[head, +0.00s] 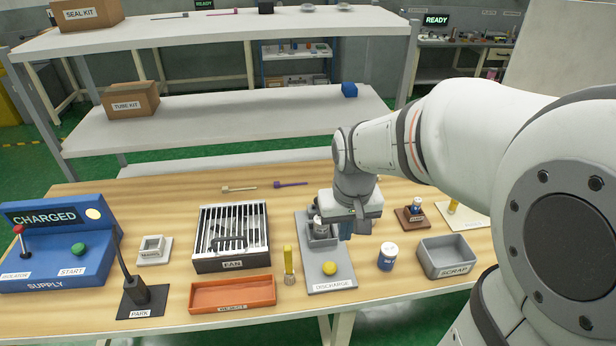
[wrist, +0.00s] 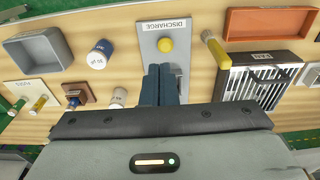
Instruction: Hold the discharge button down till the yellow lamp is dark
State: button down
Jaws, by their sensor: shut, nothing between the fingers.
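The discharge button (head: 330,268) is a yellow dome at the near end of a grey plate (head: 318,285) labelled DISCHARGE. In the wrist view the button (wrist: 165,45) shows uncovered beyond the fingertips. My gripper (head: 346,236) is shut and empty, with its blue-grey fingers above the plate's right side, behind the button and apart from it. The shut fingers (wrist: 161,70) also show in the wrist view. A round pale-yellow lamp (head: 93,213) on the blue supply box (head: 60,265) looks lit, beside a display reading CHARGED. My gripper partly hides the far end of the plate.
The caged fan (head: 232,238) and orange reject tray (head: 232,294) lie to the left. A grey holder sits on the plate's far part.

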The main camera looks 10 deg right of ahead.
jog(key=g, duration=0.1)
send_over(333, 269)
notch_tip(333, 269, down, 4)
jog(key=shift+w+r+p, duration=0.1)
jog(key=shift+r+p, duration=0.05)
jog(key=shift+p, duration=0.15)
notch_tip(333, 269, down, 14)
dwell(0.4)
